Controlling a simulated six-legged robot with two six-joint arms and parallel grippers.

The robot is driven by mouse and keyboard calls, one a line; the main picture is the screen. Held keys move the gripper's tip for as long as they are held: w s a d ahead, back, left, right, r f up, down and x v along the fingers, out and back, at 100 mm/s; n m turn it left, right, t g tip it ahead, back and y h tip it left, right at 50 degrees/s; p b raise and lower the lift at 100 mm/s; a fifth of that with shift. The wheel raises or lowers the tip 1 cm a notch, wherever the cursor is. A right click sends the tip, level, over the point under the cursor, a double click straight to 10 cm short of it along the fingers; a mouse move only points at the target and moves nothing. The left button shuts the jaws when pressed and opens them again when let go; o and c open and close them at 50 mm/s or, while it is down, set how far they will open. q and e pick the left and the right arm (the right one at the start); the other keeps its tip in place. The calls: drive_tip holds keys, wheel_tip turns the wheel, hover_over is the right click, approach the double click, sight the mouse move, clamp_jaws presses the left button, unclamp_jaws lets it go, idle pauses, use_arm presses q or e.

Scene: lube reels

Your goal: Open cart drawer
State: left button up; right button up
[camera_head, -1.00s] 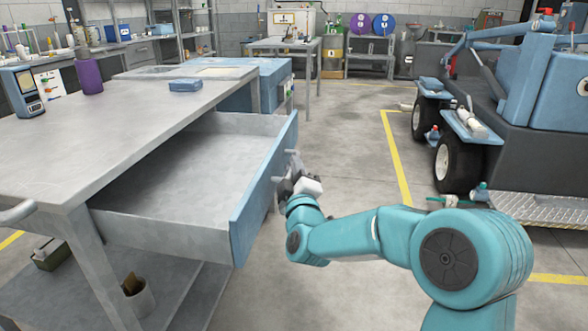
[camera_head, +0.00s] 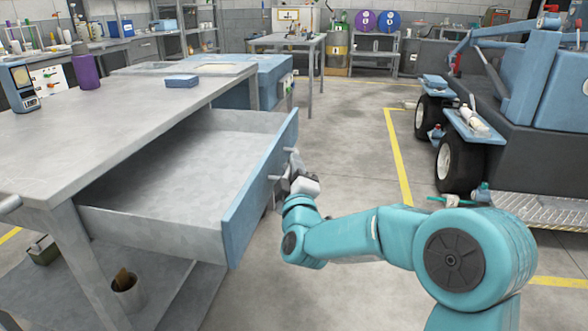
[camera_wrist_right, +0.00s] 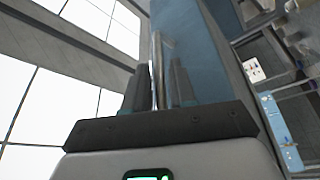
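The grey cart (camera_head: 110,115) stands at the left of the head view with its drawer (camera_head: 180,165) pulled well out. The drawer is empty and has a blue front (camera_head: 258,190). My right gripper (camera_head: 291,172) is at the outer side of that front, at its handle (camera_head: 290,151). In the right wrist view, the metal handle bar (camera_wrist_right: 157,65) runs between the two dark fingers of my right gripper (camera_wrist_right: 160,85), which look closed around it. The exact finger contact is hard to see. My left gripper is out of view.
A purple cylinder (camera_head: 87,72) and a blue box (camera_head: 182,81) stand on the cart top. A blue cabinet (camera_head: 270,80) is behind the drawer. A blue vehicle (camera_head: 530,100) stands at the right. The floor (camera_head: 350,140) between is clear.

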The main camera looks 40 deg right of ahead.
drive_tip(key=shift+o, duration=0.5)
drive_tip(key=p+v, duration=0.1)
drive_tip(key=v, duration=1.1)
